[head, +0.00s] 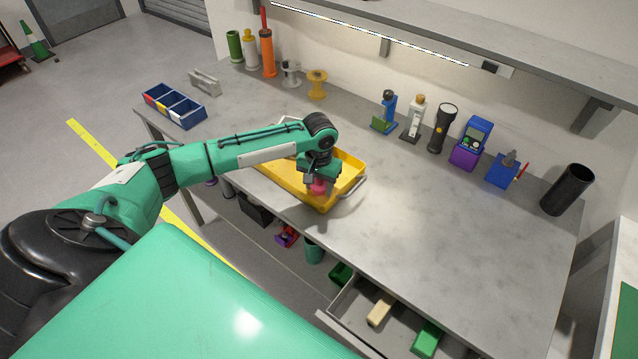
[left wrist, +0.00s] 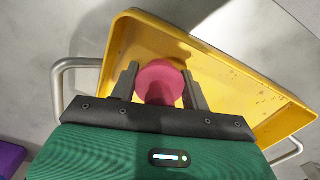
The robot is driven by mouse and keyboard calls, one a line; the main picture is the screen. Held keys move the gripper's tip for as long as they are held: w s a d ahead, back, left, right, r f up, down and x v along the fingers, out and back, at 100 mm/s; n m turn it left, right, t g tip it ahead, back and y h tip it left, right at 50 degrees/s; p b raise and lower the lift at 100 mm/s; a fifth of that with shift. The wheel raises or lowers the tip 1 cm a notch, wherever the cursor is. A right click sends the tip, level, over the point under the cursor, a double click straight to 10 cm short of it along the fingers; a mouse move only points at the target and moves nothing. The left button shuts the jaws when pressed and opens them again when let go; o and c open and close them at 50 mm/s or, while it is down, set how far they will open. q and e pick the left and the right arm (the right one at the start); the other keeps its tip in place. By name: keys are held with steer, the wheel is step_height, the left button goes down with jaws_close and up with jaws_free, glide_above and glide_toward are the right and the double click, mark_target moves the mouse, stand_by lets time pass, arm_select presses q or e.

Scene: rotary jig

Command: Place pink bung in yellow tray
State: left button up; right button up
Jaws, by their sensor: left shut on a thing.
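The pink bung (head: 319,187) is held between the fingers of my left gripper (head: 318,182). In the left wrist view the bung (left wrist: 160,82) shows as a round pink disc between the two dark fingers of the gripper (left wrist: 165,85), which are shut on it. The yellow tray (head: 349,181) lies on the grey bench near its front edge. The gripper and bung are over the tray's near right part. The tray (left wrist: 240,37) also shows in the left wrist view, beneath the bung. I cannot tell whether the bung touches the tray floor. My right gripper is not in view.
A blue divided bin (head: 175,106) stands at the bench's left end. Bottles, spools, a black flashlight (head: 442,128) and a black cylinder (head: 567,189) line the back. An open drawer (head: 352,315) juts out below the front edge. The bench right of the tray is clear.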

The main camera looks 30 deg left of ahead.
arm_select(q)
steer(key=o, duration=1)
step_height(320, 180, up, 12)
steer(key=shift+r+b, duration=0.1)
steer(key=shift+b, duration=0.6)
